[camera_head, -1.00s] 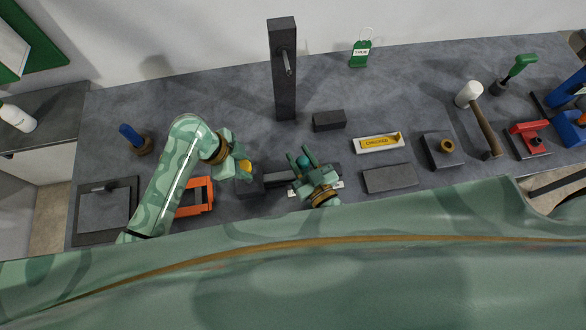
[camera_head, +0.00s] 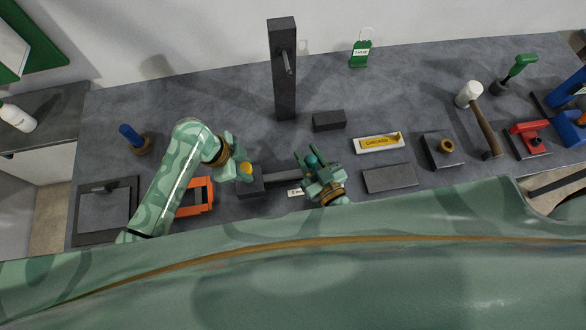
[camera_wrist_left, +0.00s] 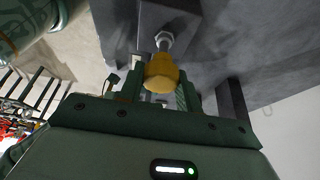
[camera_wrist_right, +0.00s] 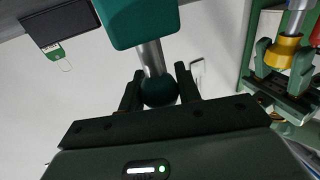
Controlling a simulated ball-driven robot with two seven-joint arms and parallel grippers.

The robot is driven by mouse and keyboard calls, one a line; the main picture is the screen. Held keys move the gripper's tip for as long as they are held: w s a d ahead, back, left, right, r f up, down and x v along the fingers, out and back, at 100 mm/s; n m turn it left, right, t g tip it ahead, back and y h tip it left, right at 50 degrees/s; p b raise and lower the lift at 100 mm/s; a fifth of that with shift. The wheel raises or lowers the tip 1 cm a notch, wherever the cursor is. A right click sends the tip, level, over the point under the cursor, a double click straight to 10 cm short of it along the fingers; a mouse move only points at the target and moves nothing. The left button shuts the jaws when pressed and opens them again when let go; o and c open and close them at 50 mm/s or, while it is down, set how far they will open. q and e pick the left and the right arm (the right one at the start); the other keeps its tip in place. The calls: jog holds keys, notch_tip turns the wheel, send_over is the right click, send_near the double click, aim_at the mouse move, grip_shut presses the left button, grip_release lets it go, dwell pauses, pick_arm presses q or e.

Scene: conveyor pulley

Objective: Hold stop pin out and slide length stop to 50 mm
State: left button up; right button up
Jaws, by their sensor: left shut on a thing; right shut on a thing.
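The stop pin's yellow knob (camera_head: 245,169) is at the left end of the dark fixture block (camera_head: 250,187). My left gripper (camera_head: 239,167) is shut on it. In the left wrist view the yellow knob (camera_wrist_left: 162,72) sits between the fingers, with a bright steel pin (camera_wrist_left: 164,41) showing between it and the block. The length stop's teal ball knob (camera_head: 311,160) is over the bar (camera_head: 283,179). My right gripper (camera_head: 314,168) is shut on it. The right wrist view shows the ball (camera_wrist_right: 159,91), its steel rod (camera_wrist_right: 150,57) and the teal stop block (camera_wrist_right: 138,20). The stop's scale reading is not legible.
An orange frame (camera_head: 202,196) lies beside my left arm. A tall dark post (camera_head: 283,75) stands behind the fixture, with a dark block (camera_head: 329,120) near it. A yellow-labelled tray (camera_head: 378,143) and a flat grey plate (camera_head: 389,179) lie to the right.

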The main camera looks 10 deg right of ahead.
pick_arm(q)
jog(key=o, duration=1)
jog(key=shift+r, duration=0.1)
jog(key=v, duration=0.7)
pick_arm(e)
jog(key=shift+s+a, duration=0.1)
pick_arm(q)
jog(key=shift+a, duration=0.1)
pick_arm(e)
jog(key=o, duration=1.1)
jog(key=shift+c, duration=0.2)
jog(key=v, duration=0.7)
